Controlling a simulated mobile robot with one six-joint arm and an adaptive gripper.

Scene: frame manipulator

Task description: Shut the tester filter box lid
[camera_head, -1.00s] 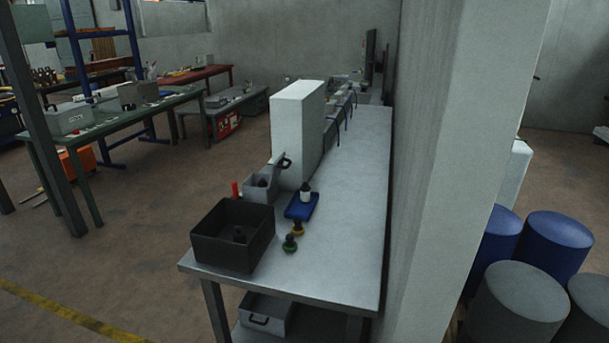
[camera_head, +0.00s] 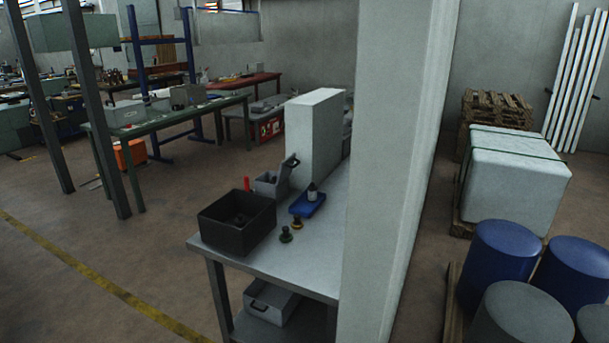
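A small grey box (camera_head: 265,184), which looks like the filter box, stands on the light grey bench beside a tall white block-shaped cabinet (camera_head: 312,135). Its lid (camera_head: 285,173) appears raised and tilted up on the cabinet side, with a dark handle (camera_head: 292,160) near its top. Something dark sits inside the box, too small to make out. My gripper is not in view.
A black open bin (camera_head: 228,228), a blue tray (camera_head: 307,204) with a small bottle, and two dark knobs share the bench (camera_head: 280,262). A pale pillar (camera_head: 385,170) hides the bench's right side. Drums (camera_head: 500,262) stand right; floor at left is open.

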